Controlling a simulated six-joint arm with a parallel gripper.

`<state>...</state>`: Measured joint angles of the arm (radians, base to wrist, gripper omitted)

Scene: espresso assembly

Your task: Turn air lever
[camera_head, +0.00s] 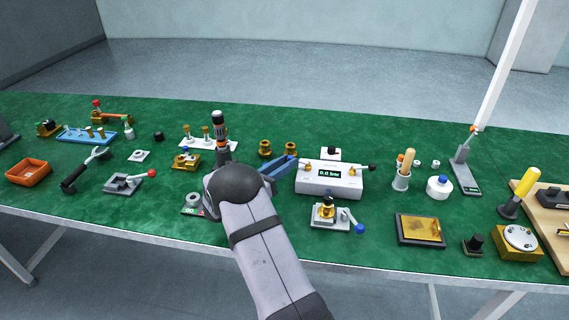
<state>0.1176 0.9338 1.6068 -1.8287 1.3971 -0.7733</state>
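A white box (328,186) with a dark display (330,173) stands on the green table, right of my gripper. The display seems to read 0.0 with a unit. A lever with a black knob (372,168) sticks out at the box's right end. I cannot tell which part is the air lever. My gripper (288,163) has blue fingers that point right, close to the box's left end. The frame does not show whether they touch it or how far apart they are. My arm covers the table below.
In front of the box stands a small press (329,212) with a blue-knobbed handle. Brass pieces (290,148) stand behind my gripper.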

